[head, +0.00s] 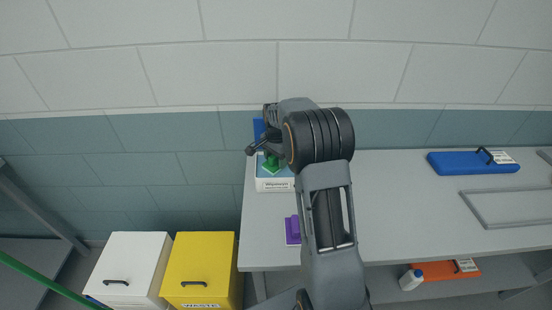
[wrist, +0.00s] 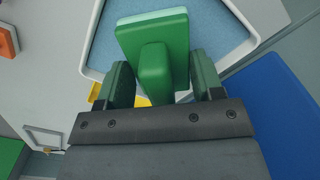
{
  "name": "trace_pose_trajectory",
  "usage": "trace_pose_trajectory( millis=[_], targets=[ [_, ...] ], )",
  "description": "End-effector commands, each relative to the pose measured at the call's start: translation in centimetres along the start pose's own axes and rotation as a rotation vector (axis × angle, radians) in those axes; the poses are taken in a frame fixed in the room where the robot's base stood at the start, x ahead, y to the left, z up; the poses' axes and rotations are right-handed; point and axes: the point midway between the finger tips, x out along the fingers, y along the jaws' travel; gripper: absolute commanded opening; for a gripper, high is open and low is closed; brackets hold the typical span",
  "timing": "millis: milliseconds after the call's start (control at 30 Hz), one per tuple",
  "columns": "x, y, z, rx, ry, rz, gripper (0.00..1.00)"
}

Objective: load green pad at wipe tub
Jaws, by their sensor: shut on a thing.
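The green pad (wrist: 170,40) has a block handle and a paler layer along its far edge. My gripper (wrist: 160,85) is shut on the handle in the wrist view. The wipe tub (head: 272,184) is a white, labelled box at the left end of the table, and its light blue inside (wrist: 108,45) shows in the wrist view. The pad is over the tub's blue area; I cannot tell whether it touches it. In the head view the green pad (head: 271,163) shows just above the tub, partly hidden by my gripper.
A purple pad (head: 292,230) lies on the table (head: 400,200) near my arm. A blue case (head: 470,162) and a grey frame (head: 510,207) are at the right. White (head: 125,265) and yellow (head: 203,265) bins stand left of the table. The table's middle is clear.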

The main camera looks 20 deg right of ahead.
Motion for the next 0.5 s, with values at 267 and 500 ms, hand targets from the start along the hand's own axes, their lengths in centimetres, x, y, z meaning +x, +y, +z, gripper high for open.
trace_pose_trajectory(
  millis=[267, 500],
  targets=[
    [0.1, 0.1, 0.1, 0.0, -0.002, 0.003, 0.42],
    [-1.1, 0.1, 0.0, 0.0, -0.002, 0.003, 0.42]
  ],
)
